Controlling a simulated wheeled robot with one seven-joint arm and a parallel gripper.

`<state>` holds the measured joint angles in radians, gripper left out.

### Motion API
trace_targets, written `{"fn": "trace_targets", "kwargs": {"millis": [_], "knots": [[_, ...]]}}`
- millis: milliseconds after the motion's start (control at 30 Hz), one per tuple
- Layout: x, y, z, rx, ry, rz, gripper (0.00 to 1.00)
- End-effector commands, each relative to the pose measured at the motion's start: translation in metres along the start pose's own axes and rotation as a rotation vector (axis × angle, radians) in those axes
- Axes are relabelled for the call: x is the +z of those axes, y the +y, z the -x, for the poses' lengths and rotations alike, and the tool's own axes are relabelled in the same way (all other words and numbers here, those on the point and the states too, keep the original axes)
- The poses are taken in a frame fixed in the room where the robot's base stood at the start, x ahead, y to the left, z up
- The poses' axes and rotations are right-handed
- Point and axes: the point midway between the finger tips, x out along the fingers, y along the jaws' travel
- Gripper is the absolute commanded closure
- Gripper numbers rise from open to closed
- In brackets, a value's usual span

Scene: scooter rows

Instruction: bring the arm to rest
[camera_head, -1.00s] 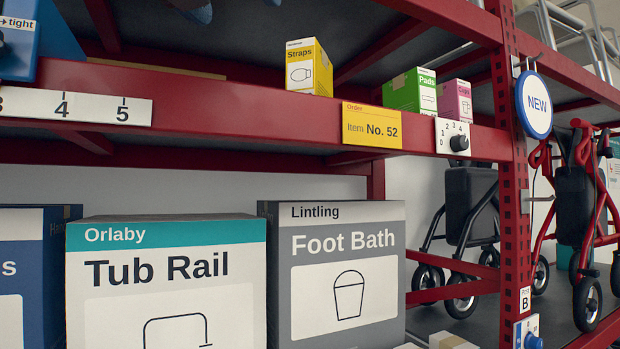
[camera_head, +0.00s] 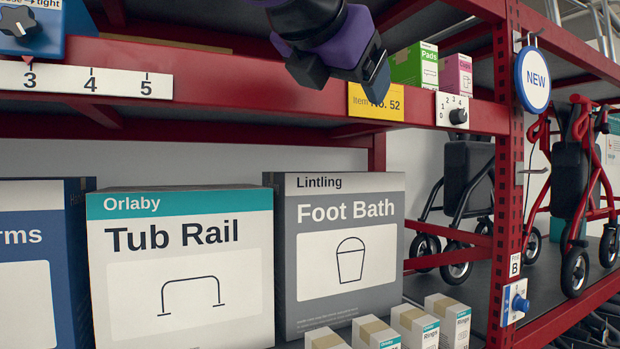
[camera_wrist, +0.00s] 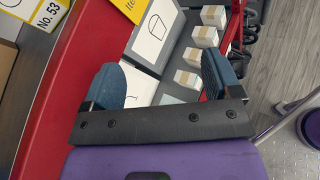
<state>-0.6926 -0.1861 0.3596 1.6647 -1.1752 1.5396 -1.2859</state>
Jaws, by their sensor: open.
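My gripper (camera_wrist: 160,85) shows in the wrist view with its two blue-grey fingers spread apart and nothing between them.
Below stand the Tub Rail box (camera_head: 180,270), the Foot Bath box (camera_head: 345,250) and several small white cartons (camera_head: 410,325). Green Pads (camera_head: 415,65) and a pink box (camera_head: 455,75) sit on the upper shelf. A red upright (camera_head: 512,180) carries a round NEW sign (camera_head: 533,80). Walkers stand at right.

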Motion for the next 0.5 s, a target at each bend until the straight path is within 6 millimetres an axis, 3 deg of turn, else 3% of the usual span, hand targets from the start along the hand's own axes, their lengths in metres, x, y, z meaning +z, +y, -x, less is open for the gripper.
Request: {"fn": "trace_targets", "kwargs": {"millis": [100,233,400,500], "knots": [[-0.011,-0.058,-0.047,-0.123,0.094,-0.211,0.16],[-0.033,-0.131,-0.088,-0.288,0.198,-0.521,0.16],[-0.071,-0.228,-0.119,-0.536,0.288,-1.029,0.16],[-0.098,-0.28,-0.126,-0.688,0.309,-1.362,0.16]]}}
